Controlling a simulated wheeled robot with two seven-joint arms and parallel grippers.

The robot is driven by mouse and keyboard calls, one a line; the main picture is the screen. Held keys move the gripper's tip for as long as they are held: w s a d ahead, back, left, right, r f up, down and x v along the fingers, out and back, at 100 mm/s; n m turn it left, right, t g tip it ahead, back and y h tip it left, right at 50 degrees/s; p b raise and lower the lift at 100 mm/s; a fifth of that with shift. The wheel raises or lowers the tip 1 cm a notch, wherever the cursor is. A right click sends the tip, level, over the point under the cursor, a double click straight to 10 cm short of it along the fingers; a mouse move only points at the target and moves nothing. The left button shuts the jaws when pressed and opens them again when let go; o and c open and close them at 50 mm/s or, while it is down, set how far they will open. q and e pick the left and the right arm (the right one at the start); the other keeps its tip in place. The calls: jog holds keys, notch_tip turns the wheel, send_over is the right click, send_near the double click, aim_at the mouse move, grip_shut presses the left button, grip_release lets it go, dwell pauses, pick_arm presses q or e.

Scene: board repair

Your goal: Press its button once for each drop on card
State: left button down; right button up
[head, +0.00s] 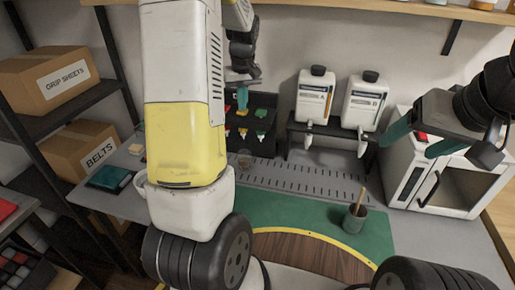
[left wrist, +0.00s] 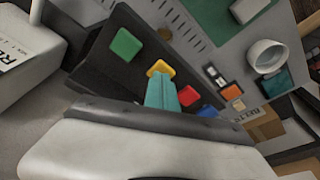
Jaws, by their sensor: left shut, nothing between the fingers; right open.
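My left gripper (head: 242,98) is shut and empty over the box. Its teal fingertips (left wrist: 160,82) are right at the yellow button and overlap its edge; I cannot tell whether they touch. My right gripper (head: 421,138) is open and empty by the white oven. I cannot make out a card with drops.
Two white dispensers (head: 314,92) (head: 365,100) stand on a black shelf at the back. A white oven (head: 458,188) is at the right. A cup with a stick (head: 355,217) stands on the green mat (head: 284,211). A white mug (left wrist: 266,56) and small coloured tiles (left wrist: 232,91) lie beyond the box.

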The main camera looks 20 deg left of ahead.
pick_arm(q)
jog(key=shift+f, duration=0.5)
jog(key=shift+r, duration=0.1)
jog(key=shift+w+v, duration=0.2)
jog(key=shift+v, duration=1)
jog(key=shift+a+r, duration=0.1)
jog(key=shift+a, duration=0.05)
jog(key=shift+s+x, duration=0.1)
jog(key=shift+x, duration=0.55)
jog(key=shift+s+x, duration=0.15)
jog(key=shift+x, duration=0.55)
jog(key=shift+w+v, duration=0.2)
jog(key=shift+v, duration=1.05)
